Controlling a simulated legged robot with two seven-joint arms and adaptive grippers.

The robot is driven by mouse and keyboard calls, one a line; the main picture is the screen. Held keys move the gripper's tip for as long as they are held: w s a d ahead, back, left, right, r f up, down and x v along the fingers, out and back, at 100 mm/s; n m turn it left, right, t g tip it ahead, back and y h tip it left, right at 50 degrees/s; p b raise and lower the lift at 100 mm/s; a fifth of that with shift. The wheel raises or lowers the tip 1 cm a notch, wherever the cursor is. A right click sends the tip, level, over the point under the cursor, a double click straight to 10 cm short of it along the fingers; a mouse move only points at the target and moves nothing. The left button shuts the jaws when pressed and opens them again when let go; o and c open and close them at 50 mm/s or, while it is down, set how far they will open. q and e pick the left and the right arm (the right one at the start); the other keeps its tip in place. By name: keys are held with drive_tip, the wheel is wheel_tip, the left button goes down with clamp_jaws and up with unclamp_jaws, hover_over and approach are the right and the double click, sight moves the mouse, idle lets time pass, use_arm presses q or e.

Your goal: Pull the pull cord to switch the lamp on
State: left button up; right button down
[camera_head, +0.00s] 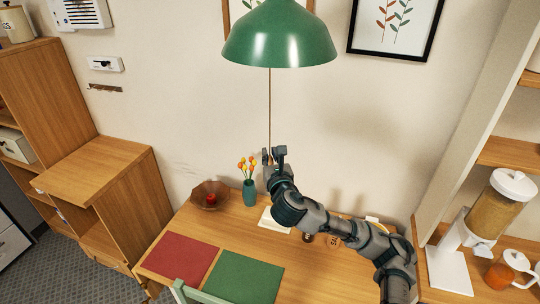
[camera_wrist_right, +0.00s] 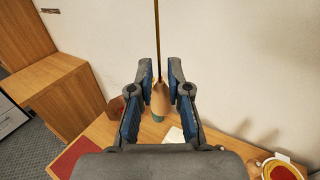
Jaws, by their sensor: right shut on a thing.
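The green lamp (camera_head: 280,40) hangs at the top middle of the head view. I cannot see its bulb or tell whether it is lit. The thin brown pull cord (camera_head: 269,110) hangs straight down from under the shade to my right gripper (camera_head: 274,156). In the right wrist view the cord's tan wooden end knob (camera_wrist_right: 160,98) sits between the blue-padded fingers of my right gripper (camera_wrist_right: 162,72), which is shut on it. The cord runs up out of the picture there. My left gripper is not in view.
Below is a wooden table (camera_head: 210,231) with a teal vase (camera_head: 249,193) of orange flowers, a brown bowl (camera_head: 209,195), a red mat (camera_head: 181,258) and a green mat (camera_head: 243,279). A shelf with a grain dispenser (camera_head: 490,215) stands right. Space around the cord is clear.

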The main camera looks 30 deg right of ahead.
drive_tip(key=shift+f, duration=1.15)
drive_tip(key=c, duration=1)
unclamp_jaws()
drive_tip(key=shift+s, duration=0.15)
drive_tip(key=shift+c, duration=0.2)
drive_tip(key=shift+s, duration=0.1)
drive_tip(key=v, duration=0.7)
drive_tip(key=shift+s+f, duration=0.1)
drive_tip(key=shift+s, duration=0.05)
